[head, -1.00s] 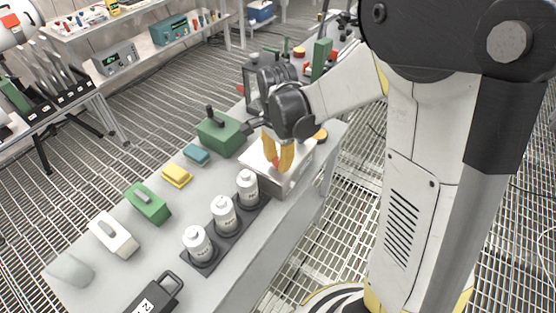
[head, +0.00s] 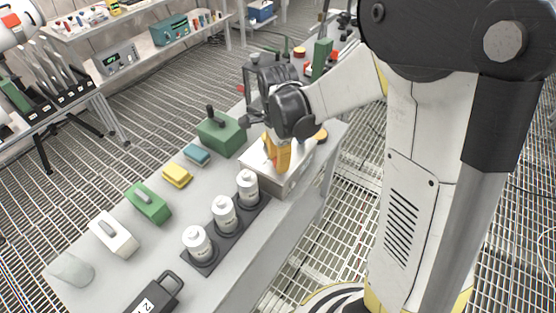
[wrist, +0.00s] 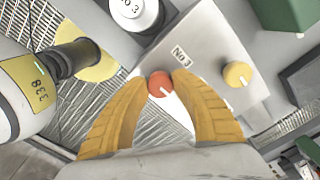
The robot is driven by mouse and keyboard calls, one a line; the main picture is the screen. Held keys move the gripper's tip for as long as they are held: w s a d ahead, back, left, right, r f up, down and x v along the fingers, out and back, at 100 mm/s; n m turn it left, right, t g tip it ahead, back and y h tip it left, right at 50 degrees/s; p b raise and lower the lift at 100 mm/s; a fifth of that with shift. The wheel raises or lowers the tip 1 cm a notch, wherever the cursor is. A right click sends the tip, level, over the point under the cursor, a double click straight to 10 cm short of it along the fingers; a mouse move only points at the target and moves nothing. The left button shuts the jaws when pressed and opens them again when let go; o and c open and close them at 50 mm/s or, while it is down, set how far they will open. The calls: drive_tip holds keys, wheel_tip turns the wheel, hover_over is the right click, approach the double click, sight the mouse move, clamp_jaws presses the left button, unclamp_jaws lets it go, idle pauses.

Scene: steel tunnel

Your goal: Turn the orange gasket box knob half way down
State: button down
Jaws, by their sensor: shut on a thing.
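The gasket box (head: 262,158) is a pale box marked "No 3" on the bench. In the wrist view its pale top (wrist: 200,45) carries an orange knob (wrist: 160,84) with a white pointer mark. A yellow knob (wrist: 237,74) sits to the right of it on the same top. My gripper (wrist: 160,78) has ribbed yellow fingers shut on the orange knob, one fingertip on each side. In the head view my gripper (head: 276,165) reaches down onto the box top, and its fingers mostly hide the knob.
White bottles (head: 223,214) stand in a dark rack just in front of the box. A green box with a black handle (head: 221,134) stands at its left. A blue block (head: 197,154) and a yellow block (head: 177,175) lie further left.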

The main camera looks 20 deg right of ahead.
drive_tip(key=c, duration=1)
unclamp_jaws()
wheel_tip(320, 180, up, 12)
drive_tip(key=shift+r, duration=0.1)
